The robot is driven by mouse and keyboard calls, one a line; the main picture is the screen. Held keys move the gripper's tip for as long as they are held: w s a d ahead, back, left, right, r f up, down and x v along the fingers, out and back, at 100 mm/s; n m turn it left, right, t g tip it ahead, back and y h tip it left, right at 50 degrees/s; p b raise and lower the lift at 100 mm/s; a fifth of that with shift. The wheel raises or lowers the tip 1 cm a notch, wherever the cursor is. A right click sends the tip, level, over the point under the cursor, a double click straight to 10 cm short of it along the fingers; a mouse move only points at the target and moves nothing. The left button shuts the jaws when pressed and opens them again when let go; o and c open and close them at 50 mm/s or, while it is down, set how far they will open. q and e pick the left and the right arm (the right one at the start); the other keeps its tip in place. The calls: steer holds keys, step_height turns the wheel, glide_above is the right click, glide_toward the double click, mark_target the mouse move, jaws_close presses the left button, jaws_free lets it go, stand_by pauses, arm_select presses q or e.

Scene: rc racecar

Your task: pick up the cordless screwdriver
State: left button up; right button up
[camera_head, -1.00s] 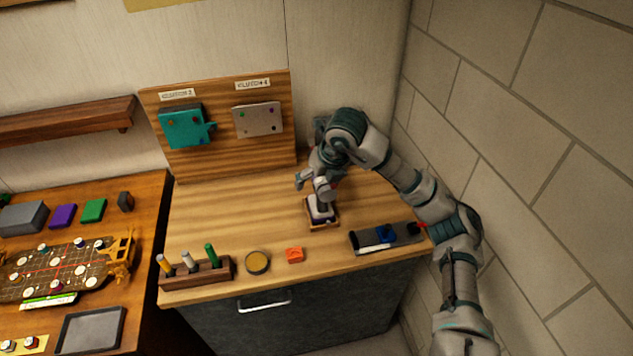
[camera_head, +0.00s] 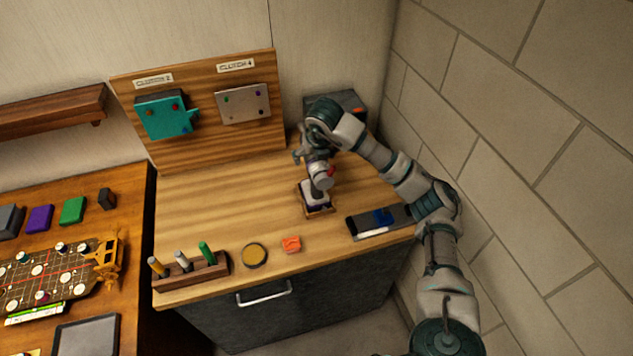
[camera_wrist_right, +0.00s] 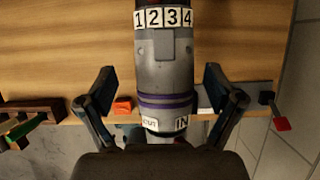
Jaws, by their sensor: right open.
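The cordless screwdriver (camera_head: 321,180) stands upright in a small wooden holder (camera_head: 320,211) on the right workbench. My right gripper (camera_head: 311,155) is at the upper part of the screwdriver, partly hidden by my wrist. In the right wrist view its two fingers (camera_wrist_right: 160,82) are spread, one on each side of the screwdriver, with gaps between. My left gripper is out of view.
A grey box (camera_head: 349,101) stands behind my right arm. A dark tray with a blue part (camera_head: 384,217) lies right of the holder. Stone wall rises at the right.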

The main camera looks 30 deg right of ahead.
steer(key=shift+a+f, duration=0.2)
steer(key=x, duration=0.4)
steer(key=shift+w+d+f+p, duration=0.2)
steer(key=shift+d+p, duration=0.1)
steer(key=shift+p, duration=0.1)
steer(key=shift+d+f, duration=0.2)
steer(key=shift+d, duration=0.1)
steer(key=shift+d+f, duration=0.1)
steer(key=shift+d, duration=0.3)
steer(key=c, duration=0.4)
steer(key=shift+a, duration=0.2)
steer(key=c, duration=0.4)
steer(key=shift+a, duration=0.45)
steer(key=c, duration=0.8)
steer(key=shift+r, duration=0.25)
jaws_close()
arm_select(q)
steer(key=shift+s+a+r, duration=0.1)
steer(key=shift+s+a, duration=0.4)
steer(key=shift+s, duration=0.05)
